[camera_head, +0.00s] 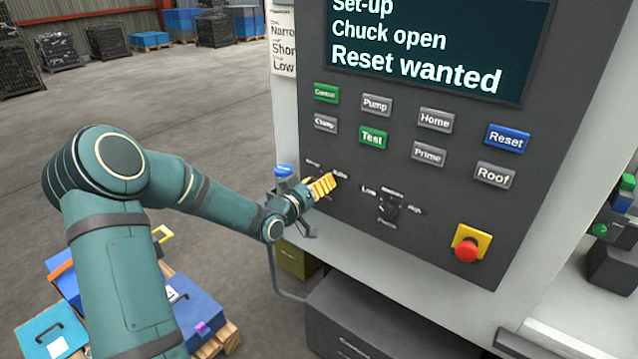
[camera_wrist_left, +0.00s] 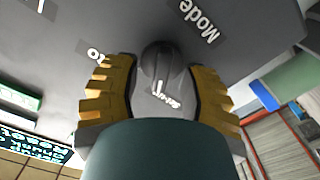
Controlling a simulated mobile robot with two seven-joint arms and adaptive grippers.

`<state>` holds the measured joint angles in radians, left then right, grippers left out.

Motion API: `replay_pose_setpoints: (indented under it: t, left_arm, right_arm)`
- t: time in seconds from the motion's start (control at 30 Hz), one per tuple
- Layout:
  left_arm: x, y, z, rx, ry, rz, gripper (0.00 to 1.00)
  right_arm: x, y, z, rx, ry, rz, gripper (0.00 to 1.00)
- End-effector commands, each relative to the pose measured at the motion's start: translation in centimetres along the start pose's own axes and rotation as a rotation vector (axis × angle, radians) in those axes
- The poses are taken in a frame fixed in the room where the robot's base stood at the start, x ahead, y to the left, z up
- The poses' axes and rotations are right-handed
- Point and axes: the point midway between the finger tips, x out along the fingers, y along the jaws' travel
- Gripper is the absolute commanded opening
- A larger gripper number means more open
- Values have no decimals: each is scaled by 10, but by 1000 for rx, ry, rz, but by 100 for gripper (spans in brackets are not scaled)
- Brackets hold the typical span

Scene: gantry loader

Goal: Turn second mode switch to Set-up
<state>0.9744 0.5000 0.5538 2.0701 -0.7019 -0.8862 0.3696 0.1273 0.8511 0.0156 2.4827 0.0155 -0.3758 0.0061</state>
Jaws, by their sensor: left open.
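A dark control panel (camera_head: 440,205) carries a rotary switch with a "Mode" label (camera_wrist_left: 198,20). In the left wrist view its dark rounded knob (camera_wrist_left: 160,62) lies between my left gripper's fingers. My left gripper (camera_head: 322,186) is at the panel's lower left, its yellow fingers pointing at the panel; it also shows in the left wrist view (camera_wrist_left: 163,88). It is open, with one finger on each side of the knob; I cannot tell whether they touch it. The gripper hides this switch in the head view. A label ending in "to" is partly visible; another is too unclear to read.
Another rotary switch (camera_head: 388,208), marked Low and High, is to the right. A red emergency button (camera_head: 467,250) and several push buttons share the panel. The screen (camera_head: 425,45) reads "Set-up", "Chuck open", "Reset wanted". Blue boxes (camera_head: 195,310) stand on pallets below my left arm.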

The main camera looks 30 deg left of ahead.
Motion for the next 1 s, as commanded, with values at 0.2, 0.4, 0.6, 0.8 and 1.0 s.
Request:
replay_pose_setpoints:
  t: [0.2,0.4,0.6,0.8,1.0]
  left_arm:
    - [-19,-1,0,2,-1,-2,42]
    - [-60,-1,0,2,-1,-4,42]
    - [-96,-1,0,2,-1,-3,42]
    - [-116,0,0,1,1,0,42]
    - [-120,0,0,0,0,0,42]
  right_arm:
    - [0,0,0,0,0,0,47]
    - [0,0,0,0,0,0,47]
    - [0,0,0,0,0,0,47]
    - [0,0,0,0,0,0,47]
    - [0,0,0,0,0,0,47]
